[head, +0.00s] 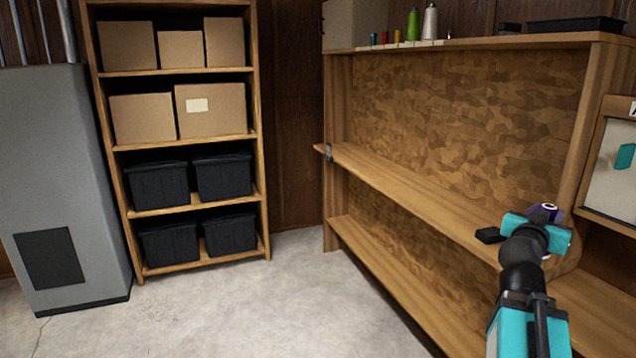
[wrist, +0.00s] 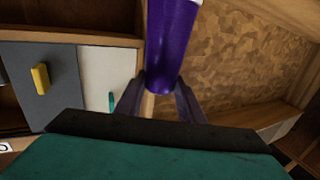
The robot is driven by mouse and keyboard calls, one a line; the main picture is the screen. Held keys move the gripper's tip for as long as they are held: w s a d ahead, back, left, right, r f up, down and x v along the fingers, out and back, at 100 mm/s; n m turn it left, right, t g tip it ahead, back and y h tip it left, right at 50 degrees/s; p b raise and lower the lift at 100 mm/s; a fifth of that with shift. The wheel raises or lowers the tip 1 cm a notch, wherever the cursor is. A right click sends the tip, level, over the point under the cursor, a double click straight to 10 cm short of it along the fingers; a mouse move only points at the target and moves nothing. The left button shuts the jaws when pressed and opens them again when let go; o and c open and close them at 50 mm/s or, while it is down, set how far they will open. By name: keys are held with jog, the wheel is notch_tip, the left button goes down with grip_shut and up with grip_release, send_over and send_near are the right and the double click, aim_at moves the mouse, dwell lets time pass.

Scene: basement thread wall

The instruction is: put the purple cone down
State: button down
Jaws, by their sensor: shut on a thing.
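The purple cone (wrist: 171,45) is between the fingers of my gripper (wrist: 162,100) in the wrist view, and the gripper is shut on it. In the head view only a small part of the purple cone (head: 546,210) shows behind my gripper (head: 536,228), which hides the rest. The gripper is at the right, in front of the wooden shelf unit and near its middle shelf (head: 400,183). I cannot tell whether the cone touches the shelf.
On the top ledge (head: 470,43) stand several thread spools, including a green one (head: 413,25) and a white one (head: 430,21), and a black tray (head: 575,25). The middle shelf's left part is clear.

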jog(key=shift+s+d+r, duration=0.15)
jog(key=shift+s+d, duration=0.15)
jog(key=shift+d, duration=0.05)
jog(key=w+a+f+n+t+y, duration=0.1)
jog(key=w+a+f+n+y, duration=0.1)
jog(key=a, duration=1)
jog(key=w+a+f+n+t+y, duration=0.2)
jog(key=w+a+y, duration=0.4)
jog(key=w+a, duration=0.3)
jog(key=w+a+f+n+t+y, duration=0.2)
jog(key=w+a+f+n+y, duration=0.2)
jog(key=a, duration=1.3)
jog(key=shift+w+n+y, duration=0.4)
jog(key=shift+w+n, duration=0.2)
jog(key=shift+w, duration=0.5)
jog(key=shift+f, duration=0.5)
